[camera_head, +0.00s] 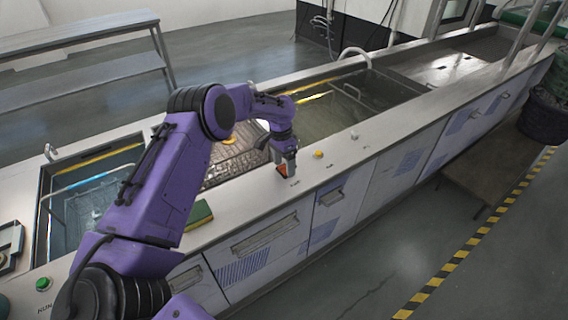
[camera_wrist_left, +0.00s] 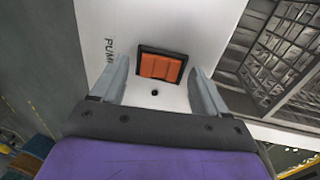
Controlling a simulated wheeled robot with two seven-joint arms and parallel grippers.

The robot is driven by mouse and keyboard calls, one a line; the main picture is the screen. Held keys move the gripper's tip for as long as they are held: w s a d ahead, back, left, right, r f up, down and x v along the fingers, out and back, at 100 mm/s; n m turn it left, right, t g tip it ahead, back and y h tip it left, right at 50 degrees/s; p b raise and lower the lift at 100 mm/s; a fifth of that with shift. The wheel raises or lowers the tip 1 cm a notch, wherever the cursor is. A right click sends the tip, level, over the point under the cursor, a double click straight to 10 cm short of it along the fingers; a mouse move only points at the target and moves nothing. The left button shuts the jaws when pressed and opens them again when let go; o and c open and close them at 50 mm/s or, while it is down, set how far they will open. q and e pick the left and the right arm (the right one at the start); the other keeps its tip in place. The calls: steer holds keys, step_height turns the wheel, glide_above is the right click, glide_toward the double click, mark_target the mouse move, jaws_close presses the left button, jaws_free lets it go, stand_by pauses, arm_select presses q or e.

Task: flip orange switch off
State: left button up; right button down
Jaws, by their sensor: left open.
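The orange switch (camera_wrist_left: 160,67) is a rocker in a black frame on the white counter top, with lettering beside it that looks like "PUMP". In the head view the orange switch (camera_head: 283,170) shows just under my left gripper's tips. My left gripper (camera_head: 287,164) points down at it from the purple arm. In the left wrist view my left gripper (camera_wrist_left: 158,88) is open, with one finger on each side of the switch and nothing between them. I cannot tell whether the fingertips touch the counter. My right gripper is not in view.
A yellow knob (camera_head: 318,154) and a small pale knob (camera_head: 354,135) sit farther along the counter. A green button (camera_head: 43,284) and a green-yellow sponge (camera_head: 200,213) are nearer. Open tanks lie behind; a metal mesh basket (camera_wrist_left: 270,60) is close to the right finger.

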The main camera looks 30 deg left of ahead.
mark_target(282, 166)
arm_select(q)
step_height(282, 166, up, 10)
steer(key=a+b, duration=0.1)
steer(key=b, duration=0.1)
steer(key=shift+w+a+r, duration=0.2)
steer(key=shift+w, duration=0.1)
